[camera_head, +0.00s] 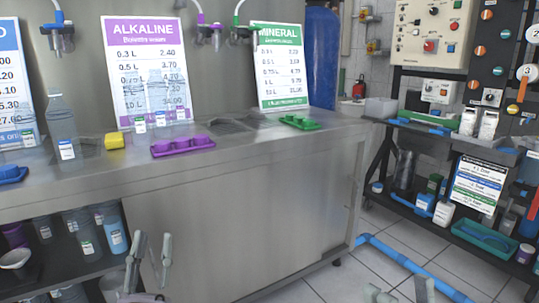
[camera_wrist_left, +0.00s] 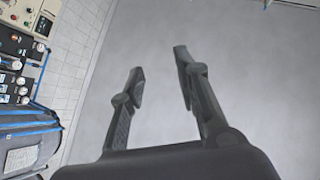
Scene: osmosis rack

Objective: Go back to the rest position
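My left gripper (camera_head: 151,241) shows at the bottom of the head view, in front of the steel counter's lower front. Its two fingers stand apart with nothing between them. The left wrist view shows the same gripper (camera_wrist_left: 159,60) open and empty against a plain grey surface. My right gripper (camera_head: 398,287) shows at the bottom edge of the head view, right of the left one, over the tiled floor. Its fingertips are wide apart and no object shows between them; the rest of it is cut off by the frame.
The steel counter (camera_head: 245,200) holds clear bottles (camera_head: 63,127), a yellow block (camera_head: 114,141), a purple tray (camera_head: 183,147) and a green tray (camera_head: 299,122). A shelf with bottles is below left. A rack (camera_head: 445,133) stands right. A blue pipe (camera_head: 412,268) crosses the floor.

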